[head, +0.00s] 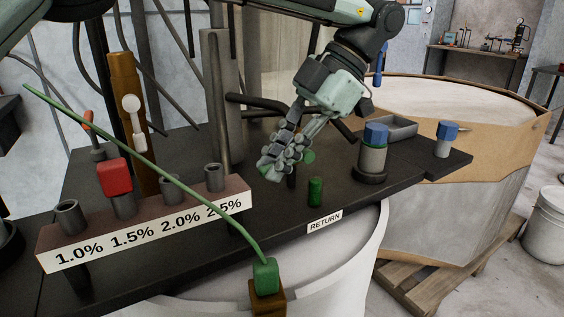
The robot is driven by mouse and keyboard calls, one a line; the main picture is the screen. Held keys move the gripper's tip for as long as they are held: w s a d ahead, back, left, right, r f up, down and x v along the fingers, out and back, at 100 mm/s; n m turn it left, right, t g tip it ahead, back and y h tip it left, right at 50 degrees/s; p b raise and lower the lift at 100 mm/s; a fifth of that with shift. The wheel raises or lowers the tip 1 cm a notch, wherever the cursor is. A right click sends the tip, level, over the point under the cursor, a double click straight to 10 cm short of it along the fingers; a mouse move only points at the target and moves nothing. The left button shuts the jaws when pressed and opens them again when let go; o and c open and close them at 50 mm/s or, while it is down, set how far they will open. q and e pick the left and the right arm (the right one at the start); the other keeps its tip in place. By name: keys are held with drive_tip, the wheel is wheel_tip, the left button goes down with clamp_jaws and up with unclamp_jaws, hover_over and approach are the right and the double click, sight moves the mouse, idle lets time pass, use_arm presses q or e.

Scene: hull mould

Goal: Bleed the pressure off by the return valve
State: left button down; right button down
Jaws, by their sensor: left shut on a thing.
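The return valve's place is marked by a white RETURN label (325,221) on the front edge of the dark bench. A short green upright cylinder (315,192) stands just behind the label. My left gripper (279,162) reaches down from the upper right, behind and left of that cylinder. It is shut on a green handle (308,156), which shows on both sides of the fingers above a dark stem. The fingers hide the handle's middle, so I cannot tell its angle exactly. My right gripper is not in view.
A rack (150,222) labelled 1.0% to 2.5% stands at left, a red block (114,177) in one cup. A long green rod (140,157) slants across it to a green block (265,277). Blue-topped grey cylinders (372,158) and a grey tray (388,128) are at right.

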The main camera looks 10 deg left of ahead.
use_arm(q)
drive_tip(key=shift+r+g+y, duration=0.25)
drive_tip(key=shift+g+y, duration=0.05)
drive_tip(key=shift+y, duration=0.1)
drive_tip(key=c, duration=1.5)
unclamp_jaws()
drive_tip(key=shift+c, duration=0.2)
